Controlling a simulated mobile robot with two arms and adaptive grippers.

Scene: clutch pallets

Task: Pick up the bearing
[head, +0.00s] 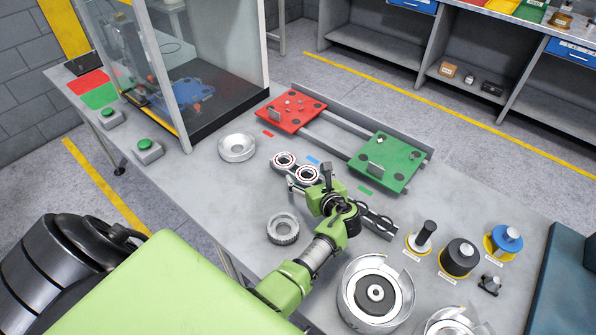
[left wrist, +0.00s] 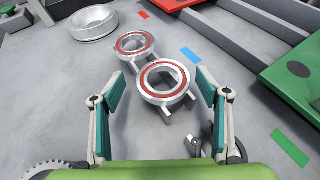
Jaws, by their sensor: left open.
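Two bearings, silver rings with a red inner band, sit side by side on a grey holder (head: 292,175). The nearer bearing (head: 317,177) also shows in the left wrist view (left wrist: 163,97); the farther bearing (head: 284,153) is up and left of it, also in the left wrist view (left wrist: 124,51). My left gripper (head: 308,184) is open and empty. In the left wrist view its fingers (left wrist: 160,80) stand to the left and right of the nearer bearing, apart from it. My right gripper is not in view.
A red plate (head: 291,111) and a green plate (head: 385,162) stand on rails behind. A silver ring (head: 238,148) lies left, a toothed ring (head: 283,229) nearer, a large clutch part (head: 375,294) front right. A clear-walled machine (head: 210,60) stands back left.

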